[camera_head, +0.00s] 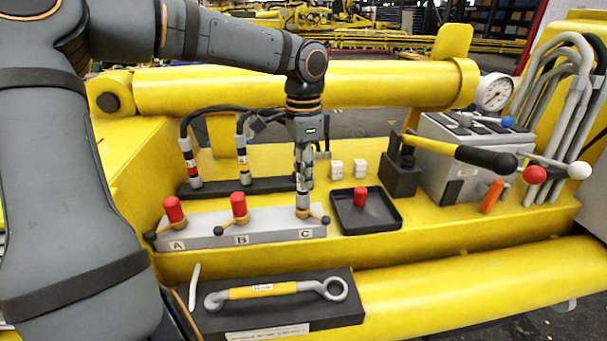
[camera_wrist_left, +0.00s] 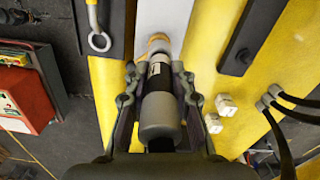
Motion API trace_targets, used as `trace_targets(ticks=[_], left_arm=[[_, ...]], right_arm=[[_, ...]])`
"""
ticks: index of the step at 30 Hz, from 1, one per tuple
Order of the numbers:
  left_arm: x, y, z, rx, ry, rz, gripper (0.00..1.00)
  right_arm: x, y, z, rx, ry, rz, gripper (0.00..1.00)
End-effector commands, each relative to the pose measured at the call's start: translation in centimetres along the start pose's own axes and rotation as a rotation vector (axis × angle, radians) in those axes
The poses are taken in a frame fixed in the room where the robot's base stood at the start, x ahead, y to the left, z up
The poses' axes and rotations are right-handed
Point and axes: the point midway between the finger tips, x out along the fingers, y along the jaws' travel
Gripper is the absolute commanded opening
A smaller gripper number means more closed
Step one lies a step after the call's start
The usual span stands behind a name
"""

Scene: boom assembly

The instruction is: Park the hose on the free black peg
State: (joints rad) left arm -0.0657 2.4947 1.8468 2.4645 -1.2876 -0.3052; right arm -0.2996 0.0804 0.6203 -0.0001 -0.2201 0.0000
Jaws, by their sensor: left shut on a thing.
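My left gripper (camera_head: 303,165) points straight down over the port marked C at the right end of the grey block (camera_head: 275,226). It is shut on the hose (camera_wrist_left: 160,105), whose grey coupling has a black band with a white label. The coupling's lower end (camera_head: 303,211) meets port C in the head view. In the wrist view a brass ring shows just beyond it. A black peg rail (camera_head: 268,187) lies behind the block; two other hoses (camera_head: 192,170) (camera_head: 244,165) stand on its left part. I cannot make out a free peg; my gripper covers the rail's right part. My right gripper is out of view.
Red caps (camera_head: 174,209) (camera_head: 239,205) stand on ports A and B. A black tray (camera_head: 390,222) with another red cap is right of C. White blocks (camera_head: 337,169) and a lever box (camera_head: 402,178) stand behind it. A yellow-handled tool (camera_head: 270,292) lies in front.

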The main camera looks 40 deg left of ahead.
Motion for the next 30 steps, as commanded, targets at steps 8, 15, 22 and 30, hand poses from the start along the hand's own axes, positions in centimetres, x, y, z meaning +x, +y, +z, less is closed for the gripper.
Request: trace_targets(ticks=[8, 15, 22, 30], left_arm=[[-1.4, 0.0, 0.0, 0.000, 0.002, -0.003, 0.00], [-2.5, -0.1, 0.0, 0.000, 0.002, -0.002, 0.00], [-3.6, 0.0, 0.0, 0.000, 0.002, -0.001, 0.00], [-4.1, 0.0, 0.1, 0.000, 0.003, 0.000, 0.00]], right_arm=[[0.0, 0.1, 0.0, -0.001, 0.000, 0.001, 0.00], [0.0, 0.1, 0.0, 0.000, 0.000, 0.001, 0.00], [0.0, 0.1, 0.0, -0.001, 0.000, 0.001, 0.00], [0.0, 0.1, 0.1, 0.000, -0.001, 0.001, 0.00]])
